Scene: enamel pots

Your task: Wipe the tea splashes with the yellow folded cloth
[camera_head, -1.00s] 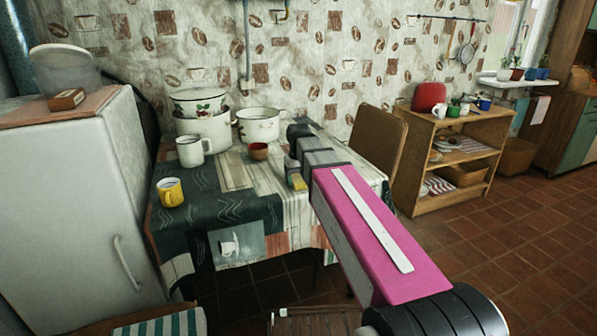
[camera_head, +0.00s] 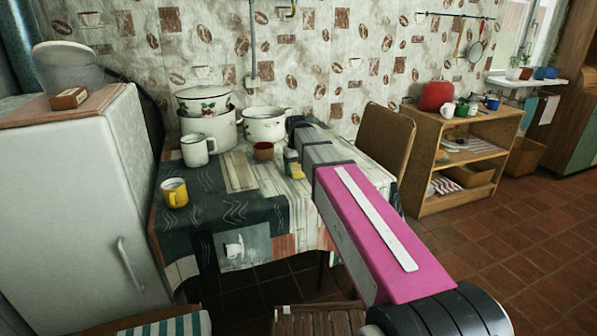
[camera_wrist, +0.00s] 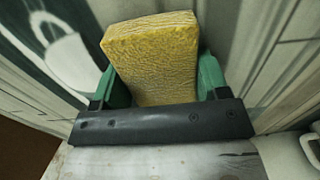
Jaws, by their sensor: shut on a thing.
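The yellow folded cloth (camera_wrist: 153,60) stands between the green fingers of my gripper (camera_wrist: 155,85) in the wrist view, and the fingers are shut on it. In the head view my gripper (camera_head: 292,162) is over the right part of the table, and a small bit of the yellow cloth (camera_head: 297,171) shows below it. I cannot tell whether the cloth touches the table. I cannot make out any tea splashes on the patterned tablecloth (camera_head: 225,190); my arm hides part of the table.
A chair (camera_head: 385,140) is at the table's right side. A fridge (camera_head: 85,190) is at the left.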

